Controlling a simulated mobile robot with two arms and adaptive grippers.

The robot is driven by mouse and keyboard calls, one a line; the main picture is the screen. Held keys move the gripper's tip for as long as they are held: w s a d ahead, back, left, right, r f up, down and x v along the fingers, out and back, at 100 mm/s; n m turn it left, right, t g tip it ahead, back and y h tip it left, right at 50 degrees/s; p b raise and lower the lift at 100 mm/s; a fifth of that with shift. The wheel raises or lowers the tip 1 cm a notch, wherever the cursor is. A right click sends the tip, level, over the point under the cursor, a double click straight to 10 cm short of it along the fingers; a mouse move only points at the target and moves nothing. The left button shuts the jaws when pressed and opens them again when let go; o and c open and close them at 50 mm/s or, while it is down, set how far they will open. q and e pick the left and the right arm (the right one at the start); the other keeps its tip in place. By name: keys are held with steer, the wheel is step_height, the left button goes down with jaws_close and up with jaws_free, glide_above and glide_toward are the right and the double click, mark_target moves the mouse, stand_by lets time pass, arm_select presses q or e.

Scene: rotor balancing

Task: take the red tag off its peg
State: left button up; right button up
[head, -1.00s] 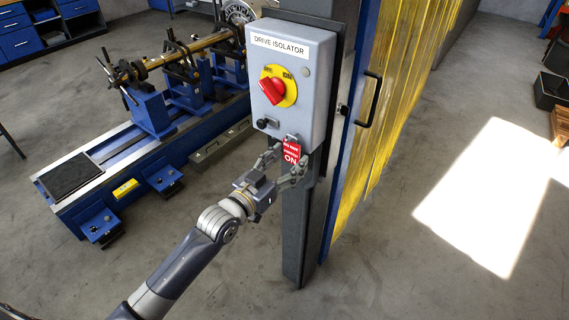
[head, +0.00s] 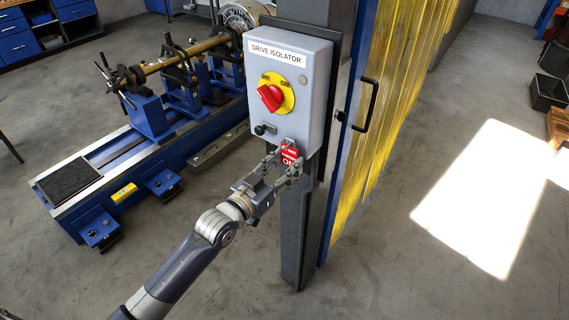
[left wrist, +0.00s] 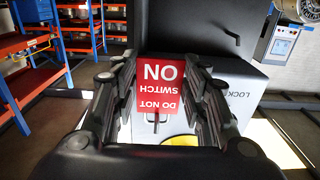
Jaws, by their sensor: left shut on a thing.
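The red tag (head: 289,155) with white lettering is at the lower edge of the grey drive isolator box (head: 288,90). My left gripper (head: 283,164) is shut on it, with a finger on each side. In the left wrist view the tag (left wrist: 162,84) shows upside down between my two fingers. My right gripper is not in view.
The red rotary switch (head: 270,97) on its yellow plate and a small black knob (head: 262,129) are above the tag. The box is on a grey post (head: 295,235) beside a yellow curtain (head: 395,90). A blue balancing machine (head: 150,155) stands at left.

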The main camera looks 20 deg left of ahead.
arm_select(q)
steer(key=shift+r, duration=0.35)
steer(key=shift+p+v, duration=0.55)
steer(key=shift+v, duration=0.5)
steer(key=shift+p+v, duration=0.3)
steer(key=shift+v, duration=0.65)
steer(key=shift+p+v, duration=0.55)
steer(key=shift+v, duration=0.95)
